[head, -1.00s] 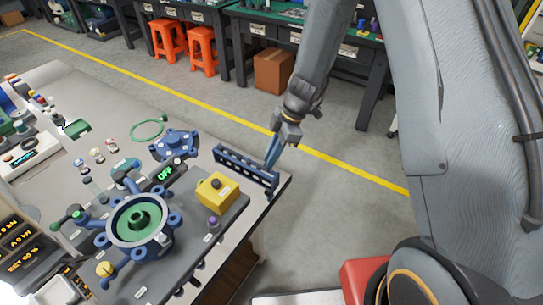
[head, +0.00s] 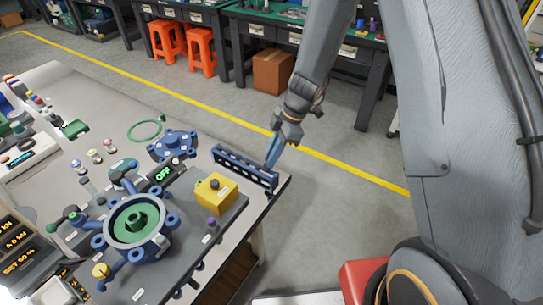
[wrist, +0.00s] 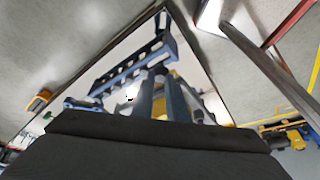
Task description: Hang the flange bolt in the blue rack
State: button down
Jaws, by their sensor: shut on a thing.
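The blue rack (head: 232,161) is a long slotted bar standing along the right edge of the grey table. It also shows in the wrist view (wrist: 122,78), running from lower left to the top. My gripper (head: 271,163) points down at the rack's right end, its blue fingers close to it. In the wrist view the fingertips (wrist: 161,73) are close together in front of the rack. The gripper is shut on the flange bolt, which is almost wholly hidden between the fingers. I cannot tell whether the bolt touches the rack.
A yellow box with a dark button (head: 215,193) stands left of the rack, near the green and blue round fixture (head: 136,222). A blue flange (head: 173,146) lies behind. An orange stool (head: 201,49) and a cardboard box (head: 272,70) stand beyond.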

jog(key=shift+f+b, duration=1.35)
jog(key=shift+b, duration=0.5)
jog(key=c, duration=1.7)
grip_release()
jog(key=shift+o, duration=0.2)
jog(key=shift+r, duration=0.15)
jog(key=shift+r+p, duration=1.1)
jog(key=shift+r, duration=1.25)
